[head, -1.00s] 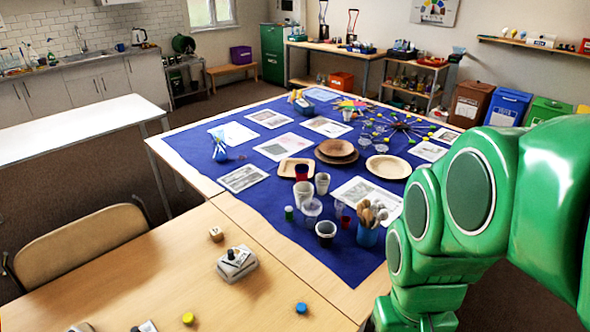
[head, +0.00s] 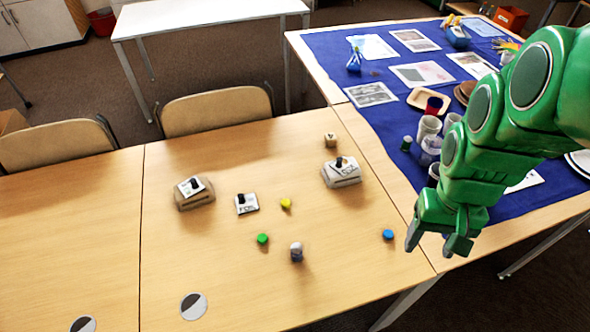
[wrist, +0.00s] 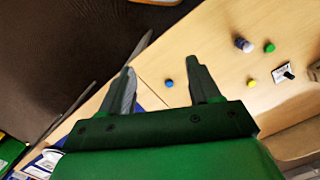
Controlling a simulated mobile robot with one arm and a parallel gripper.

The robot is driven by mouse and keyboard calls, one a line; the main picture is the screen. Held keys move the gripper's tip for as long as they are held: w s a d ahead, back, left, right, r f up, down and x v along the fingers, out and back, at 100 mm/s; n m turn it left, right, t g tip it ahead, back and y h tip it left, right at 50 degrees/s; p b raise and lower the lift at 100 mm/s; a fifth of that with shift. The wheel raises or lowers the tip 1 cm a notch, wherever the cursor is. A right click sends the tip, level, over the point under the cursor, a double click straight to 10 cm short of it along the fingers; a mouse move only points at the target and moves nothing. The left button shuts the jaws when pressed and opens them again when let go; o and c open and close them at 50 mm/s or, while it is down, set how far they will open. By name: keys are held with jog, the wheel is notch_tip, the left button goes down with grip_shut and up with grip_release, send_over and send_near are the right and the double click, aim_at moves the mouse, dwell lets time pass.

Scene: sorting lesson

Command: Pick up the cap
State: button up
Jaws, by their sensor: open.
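Three small round caps lie apart on the wooden table (head: 230,285) in the head view: a blue cap (head: 388,234), a green cap (head: 262,239) and a yellow cap (head: 286,203). The pictures do not show which is meant. My green gripper (head: 435,243) is open and empty, at the table's right edge, just right of the blue cap. In the wrist view the blue cap (wrist: 169,84) appears between the fingers of my gripper (wrist: 159,72), beyond the tips. The green cap (wrist: 269,47) and yellow cap (wrist: 252,83) are farther right there.
A small grey-and-white object (head: 296,252) stands near the green cap. Two grey blocks with cards (head: 195,194) (head: 342,174), a black-knobbed card (head: 246,204) and a wooden cube (head: 330,139) are behind. A blue-covered table (head: 385,119) with cups adjoins at right.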

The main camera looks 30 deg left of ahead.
jog(key=w+a+f+n, duration=0.1)
jog(key=w+a+f, duration=0.15)
jog(key=a, duration=0.25)
jog(key=w+a+f+n, duration=0.2)
jog(key=w+a, duration=0.1)
jog(key=a, duration=0.2)
jog(key=n+t, duration=0.1)
jog(key=n, duration=0.4)
send_near(262, 237)
jog(key=shift+d+f, duration=0.1)
jog(key=shift+d, duration=0.45)
jog(key=shift+s+a+f, duration=0.1)
jog(key=shift+a+f, duration=0.15)
jog(key=shift+f, duration=0.05)
jog(key=shift+s+a+f, duration=0.1)
jog(key=shift+f, duration=3.65)
jog(key=c, duration=1.1)
